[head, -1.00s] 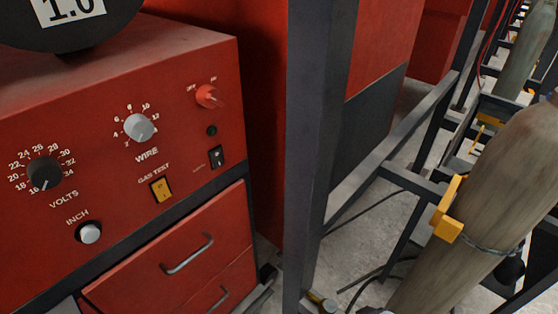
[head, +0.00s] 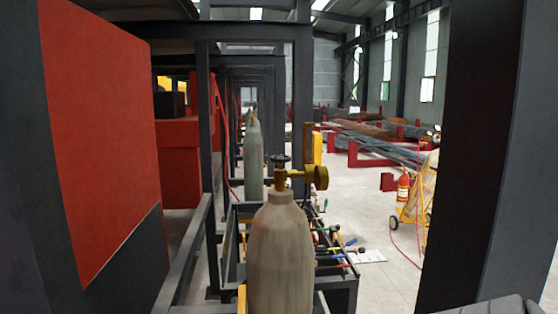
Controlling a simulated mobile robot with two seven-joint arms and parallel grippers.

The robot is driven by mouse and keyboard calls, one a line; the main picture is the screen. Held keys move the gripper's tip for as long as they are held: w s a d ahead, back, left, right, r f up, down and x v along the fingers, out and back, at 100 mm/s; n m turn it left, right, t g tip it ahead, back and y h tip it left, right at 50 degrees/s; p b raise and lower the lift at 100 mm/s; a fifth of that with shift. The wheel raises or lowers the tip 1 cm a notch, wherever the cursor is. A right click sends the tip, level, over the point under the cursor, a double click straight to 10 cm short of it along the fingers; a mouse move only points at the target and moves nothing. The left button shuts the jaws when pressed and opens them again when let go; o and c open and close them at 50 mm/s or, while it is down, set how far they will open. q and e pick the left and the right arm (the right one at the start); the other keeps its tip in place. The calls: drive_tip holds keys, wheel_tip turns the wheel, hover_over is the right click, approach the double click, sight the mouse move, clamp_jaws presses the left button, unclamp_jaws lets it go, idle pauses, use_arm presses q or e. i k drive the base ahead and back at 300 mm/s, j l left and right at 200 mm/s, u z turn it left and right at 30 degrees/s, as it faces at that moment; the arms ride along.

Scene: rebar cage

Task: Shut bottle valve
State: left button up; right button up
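A worn grey-beige gas bottle (head: 280,252) stands upright at the lower middle of the head view. On its neck sits a brass bottle valve (head: 281,182) with a small dark handwheel (head: 279,160) on top. A yellow-brass regulator (head: 316,177) sticks out to the right of the valve. I cannot tell from here how far the valve is turned. Neither gripper shows; a dark grey shape at the bottom right corner may be part of my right arm.
A dark steel post (head: 477,150) stands close on the right, and a red cabinet (head: 98,120) behind a frame on the left. Another bottle (head: 252,160) stands behind. A yellow cart (head: 427,190) and red extinguisher (head: 403,188) stand right on open floor.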

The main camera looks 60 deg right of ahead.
sight(280, 159)
drive_tip(key=z, duration=0.4)
drive_tip(key=k+z, duration=0.15)
drive_tip(key=z, duration=0.7)
drive_tip(key=k+l+z, duration=0.1)
drive_tip(key=z, duration=0.35)
